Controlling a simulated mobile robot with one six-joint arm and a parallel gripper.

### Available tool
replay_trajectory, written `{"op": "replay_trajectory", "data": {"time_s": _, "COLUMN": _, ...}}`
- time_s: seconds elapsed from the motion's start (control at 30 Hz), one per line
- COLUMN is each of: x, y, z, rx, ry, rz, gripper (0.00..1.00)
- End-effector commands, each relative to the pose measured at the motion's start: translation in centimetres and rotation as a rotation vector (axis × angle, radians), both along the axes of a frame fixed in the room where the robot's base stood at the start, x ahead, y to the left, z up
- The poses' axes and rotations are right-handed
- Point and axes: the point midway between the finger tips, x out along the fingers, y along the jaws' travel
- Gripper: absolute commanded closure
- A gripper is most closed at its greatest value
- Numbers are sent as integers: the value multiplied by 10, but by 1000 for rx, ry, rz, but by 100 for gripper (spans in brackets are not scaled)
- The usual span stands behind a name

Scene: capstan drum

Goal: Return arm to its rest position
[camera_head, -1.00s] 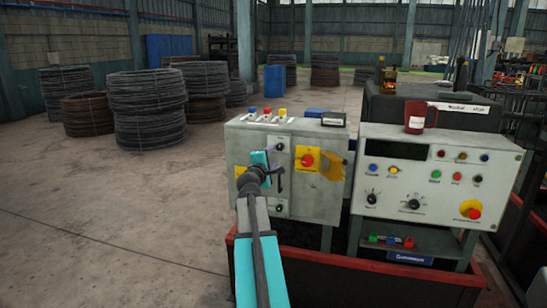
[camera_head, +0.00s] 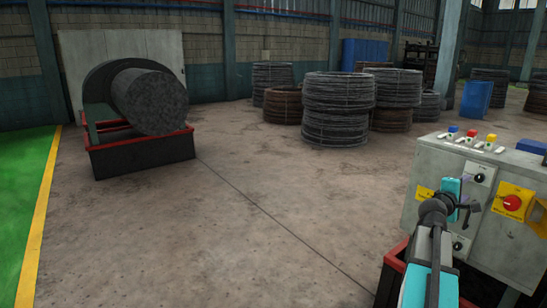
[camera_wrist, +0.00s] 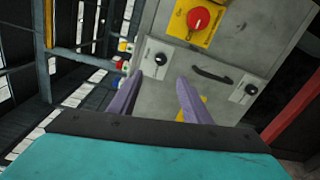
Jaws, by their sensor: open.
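My teal and grey arm (camera_head: 428,265) reaches up from the bottom right of the head view, in front of a grey control box. In the wrist view my gripper (camera_wrist: 159,79) shows two purple fingers spread apart, with nothing between them. The fingers point at the front of the control box (camera_wrist: 205,62), which has a black handle (camera_wrist: 212,75), small dark knobs and a red knob (camera_wrist: 198,18) on a yellow plate. In the head view the arm's end hides part of the box face. I cannot tell how close the fingertips are to it.
The control box (camera_head: 420,165) carries coloured buttons on top and stands by a red-rimmed base (camera_head: 391,262). A dark drum (camera_head: 150,98) sits in a red-edged frame (camera_head: 140,142) at the left. Several wire coils (camera_head: 338,108) stand behind. The floor between is clear.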

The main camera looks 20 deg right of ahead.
Motion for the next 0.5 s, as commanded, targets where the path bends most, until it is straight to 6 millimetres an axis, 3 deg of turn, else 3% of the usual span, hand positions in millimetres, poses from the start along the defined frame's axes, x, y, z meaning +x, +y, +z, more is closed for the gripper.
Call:
{"op": "replay_trajectory", "data": {"time_s": 0.13, "x": 21, "y": 14, "z": -4, "rx": 6, "ry": 6, "rz": 30, "gripper": 56}}
{"op": "replay_trajectory", "data": {"time_s": 0.23, "x": 46, "y": 32, "z": -21, "rx": 24, "ry": 23, "rz": 66, "gripper": 56}}
{"op": "replay_trajectory", "data": {"time_s": 0.5, "x": 118, "y": 99, "z": -105, "rx": 100, "ry": 105, "rz": 185, "gripper": 56}}
